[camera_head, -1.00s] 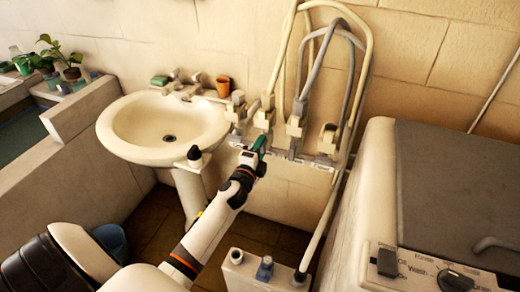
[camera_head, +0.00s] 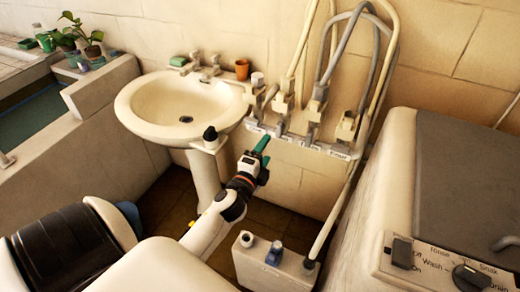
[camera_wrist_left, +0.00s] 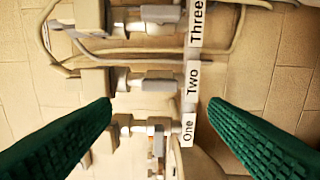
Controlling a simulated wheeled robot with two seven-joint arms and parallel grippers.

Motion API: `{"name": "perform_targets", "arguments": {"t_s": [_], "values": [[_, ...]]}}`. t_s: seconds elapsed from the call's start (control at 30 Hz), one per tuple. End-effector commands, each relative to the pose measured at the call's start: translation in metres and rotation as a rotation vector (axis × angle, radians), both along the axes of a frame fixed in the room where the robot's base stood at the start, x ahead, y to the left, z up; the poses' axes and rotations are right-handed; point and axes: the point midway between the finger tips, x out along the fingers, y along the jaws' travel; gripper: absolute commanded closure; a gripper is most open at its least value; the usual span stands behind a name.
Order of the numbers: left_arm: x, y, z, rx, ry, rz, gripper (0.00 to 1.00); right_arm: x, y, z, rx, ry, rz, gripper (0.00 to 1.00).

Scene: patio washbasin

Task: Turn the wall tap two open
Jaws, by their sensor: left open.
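Wall tap two (camera_head: 283,104) is in the row of taps on the wall, between tap one and tap three, above a "Two" label. In the left wrist view tap two, with its grey lever (camera_wrist_left: 158,85), lies ahead between the fingers, beside the "Two" label (camera_wrist_left: 192,80). My left gripper (camera_head: 265,151) is open and empty, below and in front of the labels for one and two, apart from the taps. In the wrist view its green fingers (camera_wrist_left: 160,108) are spread wide on both sides. My right gripper is not in view.
Tap one (camera_wrist_left: 140,127) and tap three (camera_head: 313,112) flank tap two closely. Hoses (camera_head: 345,45) loop above the taps. The washbasin (camera_head: 145,110) stands left, the washing machine (camera_head: 400,170) right. A pale box (camera_head: 255,262) stands below.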

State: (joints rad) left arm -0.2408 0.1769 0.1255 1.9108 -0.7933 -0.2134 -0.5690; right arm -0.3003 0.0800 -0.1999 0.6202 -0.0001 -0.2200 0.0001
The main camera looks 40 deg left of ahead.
Motion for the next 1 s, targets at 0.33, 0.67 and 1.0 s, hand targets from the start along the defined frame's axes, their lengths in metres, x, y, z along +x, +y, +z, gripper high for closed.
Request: {"name": "perform_targets", "arguments": {"t_s": [0.33, 0.67, 1.0], "values": [[-0.028, -0.007, 0.000, -0.001, -0.001, 0.000, 0.31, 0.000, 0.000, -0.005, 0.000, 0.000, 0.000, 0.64], [-0.028, -0.007, 0.000, -0.001, -0.001, 0.000, 0.31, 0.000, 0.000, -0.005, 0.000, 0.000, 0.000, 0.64], [-0.027, -0.010, -0.041, -0.087, 0.068, -0.003, 0.31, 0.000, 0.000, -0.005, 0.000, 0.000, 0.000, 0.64]]}}
